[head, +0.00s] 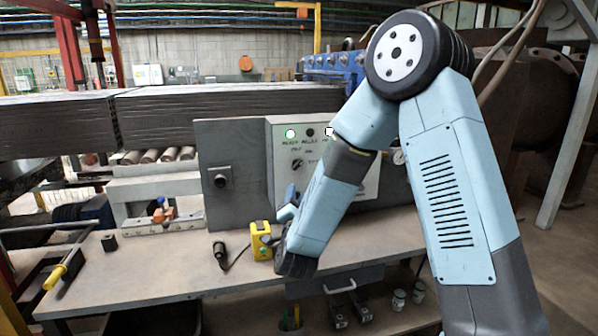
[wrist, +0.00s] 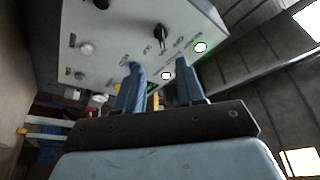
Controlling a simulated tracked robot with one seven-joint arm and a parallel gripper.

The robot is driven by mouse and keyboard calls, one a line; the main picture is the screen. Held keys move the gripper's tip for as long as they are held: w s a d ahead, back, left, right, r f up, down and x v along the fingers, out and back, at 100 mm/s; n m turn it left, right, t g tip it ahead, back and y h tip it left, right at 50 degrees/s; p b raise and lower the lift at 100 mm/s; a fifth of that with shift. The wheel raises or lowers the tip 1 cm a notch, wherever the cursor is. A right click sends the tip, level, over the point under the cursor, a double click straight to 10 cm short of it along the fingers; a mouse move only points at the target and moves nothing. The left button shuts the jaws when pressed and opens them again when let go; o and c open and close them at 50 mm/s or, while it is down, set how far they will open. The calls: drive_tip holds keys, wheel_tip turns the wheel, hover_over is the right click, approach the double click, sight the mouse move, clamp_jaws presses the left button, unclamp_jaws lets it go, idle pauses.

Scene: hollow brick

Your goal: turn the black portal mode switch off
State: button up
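The black portal mode switch (head: 297,163) is a rotary knob on the light grey control panel (head: 370,190), below a lit green lamp (head: 290,133). In the wrist view, the black knob (wrist: 160,34) sits on the panel beyond the fingertips. The small labels are too blurred to read, so I cannot tell its setting. My gripper (wrist: 158,68) is open and empty, its two blue fingers pointing at the panel with a lit white lamp (wrist: 167,75) showing between them. In the head view, my gripper (head: 288,205) is low in front of the panel, partly hidden by my arm.
A yellow box (head: 261,240) and a black corded device (head: 221,252) are on the workbench (head: 180,270) below the panel. The bench's front middle is clear.

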sight(297, 167)
drive_tip(key=shift+m, duration=0.3)
drive_tip(key=x, duration=1.3)
drive_tip(key=shift+w+r, duration=0.15)
drive_tip(key=shift+d, duration=0.1)
clamp_jaws()
